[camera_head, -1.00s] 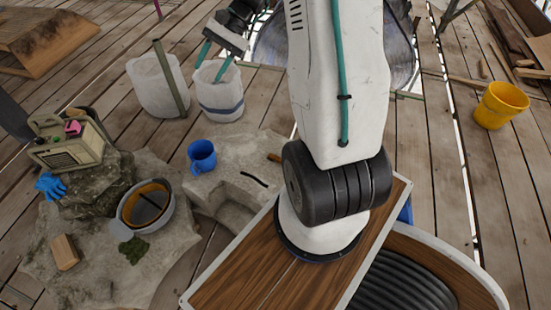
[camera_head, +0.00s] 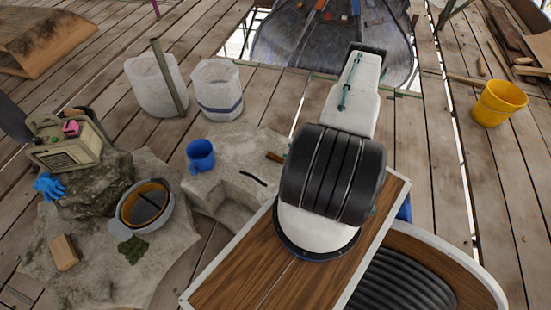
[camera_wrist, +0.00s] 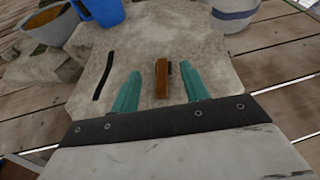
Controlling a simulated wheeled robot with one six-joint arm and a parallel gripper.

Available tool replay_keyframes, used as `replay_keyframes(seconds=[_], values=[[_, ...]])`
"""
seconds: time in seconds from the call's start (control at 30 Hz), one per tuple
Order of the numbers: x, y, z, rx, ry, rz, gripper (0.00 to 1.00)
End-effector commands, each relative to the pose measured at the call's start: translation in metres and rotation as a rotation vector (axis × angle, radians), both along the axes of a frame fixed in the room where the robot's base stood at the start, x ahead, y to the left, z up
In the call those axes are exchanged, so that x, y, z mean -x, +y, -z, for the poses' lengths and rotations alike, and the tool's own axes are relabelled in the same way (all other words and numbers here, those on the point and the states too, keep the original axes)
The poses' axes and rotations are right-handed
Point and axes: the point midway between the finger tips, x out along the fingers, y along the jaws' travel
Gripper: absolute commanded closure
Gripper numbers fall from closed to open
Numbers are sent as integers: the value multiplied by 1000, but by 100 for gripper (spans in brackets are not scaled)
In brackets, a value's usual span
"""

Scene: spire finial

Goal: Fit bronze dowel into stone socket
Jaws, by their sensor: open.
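The bronze dowel (camera_wrist: 161,78), a short orange-brown piece, lies on the pale stone block (camera_wrist: 215,60). In the head view the dowel (camera_head: 275,157) shows beside my arm, partly covered. A dark narrow slot (camera_wrist: 103,76), which looks like the stone socket, is left of the dowel in the wrist view. It also shows in the head view (camera_head: 253,178). My gripper (camera_wrist: 160,71) is open, its teal fingers on either side of the dowel in the wrist view. I see no finger touching it; the height gap is unclear. My arm mostly hides the gripper in the head view.
A blue mug (camera_head: 201,156) stands on the stone near the slot. A bowl (camera_head: 145,204), a radio (camera_head: 62,143) and a blue glove (camera_head: 48,186) are at left. Two white buckets stand behind.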

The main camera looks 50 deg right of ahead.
Motion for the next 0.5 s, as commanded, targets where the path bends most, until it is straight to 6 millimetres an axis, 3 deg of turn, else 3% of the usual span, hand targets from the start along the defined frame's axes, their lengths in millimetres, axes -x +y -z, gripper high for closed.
replay_keyframes(seconds=[0.03,0.1,0.2,0.5], values=[[11,4,18,-21,9,45,55],[21,8,34,-38,17,87,55],[28,11,47,-51,24,121,55],[1,16,61,-54,25,127,55]])
